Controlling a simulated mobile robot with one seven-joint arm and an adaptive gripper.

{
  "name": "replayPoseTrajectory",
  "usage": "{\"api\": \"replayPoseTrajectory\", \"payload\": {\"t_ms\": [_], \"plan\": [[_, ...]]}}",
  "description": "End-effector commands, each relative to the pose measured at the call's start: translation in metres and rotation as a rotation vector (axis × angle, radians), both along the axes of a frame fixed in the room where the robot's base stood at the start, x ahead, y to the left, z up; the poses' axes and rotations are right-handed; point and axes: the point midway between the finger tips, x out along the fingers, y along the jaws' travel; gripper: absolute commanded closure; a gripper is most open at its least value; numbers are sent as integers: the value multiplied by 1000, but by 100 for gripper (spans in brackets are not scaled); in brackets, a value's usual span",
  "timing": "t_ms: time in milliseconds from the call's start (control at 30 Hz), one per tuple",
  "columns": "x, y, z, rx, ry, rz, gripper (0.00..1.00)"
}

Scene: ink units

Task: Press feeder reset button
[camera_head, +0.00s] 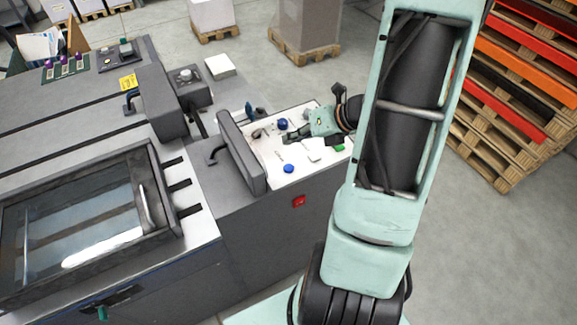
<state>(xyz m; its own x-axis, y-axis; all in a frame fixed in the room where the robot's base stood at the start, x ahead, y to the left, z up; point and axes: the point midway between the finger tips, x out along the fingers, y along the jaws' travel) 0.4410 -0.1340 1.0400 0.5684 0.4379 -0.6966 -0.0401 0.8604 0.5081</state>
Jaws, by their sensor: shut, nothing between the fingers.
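My gripper (290,139) is above the white top panel (270,158) of the machine, with its fingers pointing left. Its fingers look closed and empty. The panel carries a blue knob or button (283,124) just behind the fingers and another blue one (288,168) at its front. A green piece (338,147) lies at the panel's right, near a white block (314,148). A red button (299,201) sits on the dark front face below the panel. I cannot read any label, so I cannot tell which one is the feeder reset button. Contact between fingers and panel is unclear.
An upright dark plate with a handle (242,152) stands at the panel's left edge. A larger grey machine with a glass window (80,225) is further left. Pallets (490,150) are stacked at right. Grey floor (480,250) is free at the lower right.

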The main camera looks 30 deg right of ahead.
Motion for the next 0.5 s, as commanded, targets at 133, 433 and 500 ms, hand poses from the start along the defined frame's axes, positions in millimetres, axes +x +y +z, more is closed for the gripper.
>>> {"api": "replayPoseTrajectory", "payload": {"t_ms": [133,433,500], "plan": [[0,0,-11,-1,0,1,100],[0,0,-48,1,1,1,100],[0,0,-57,1,0,1,100]]}}
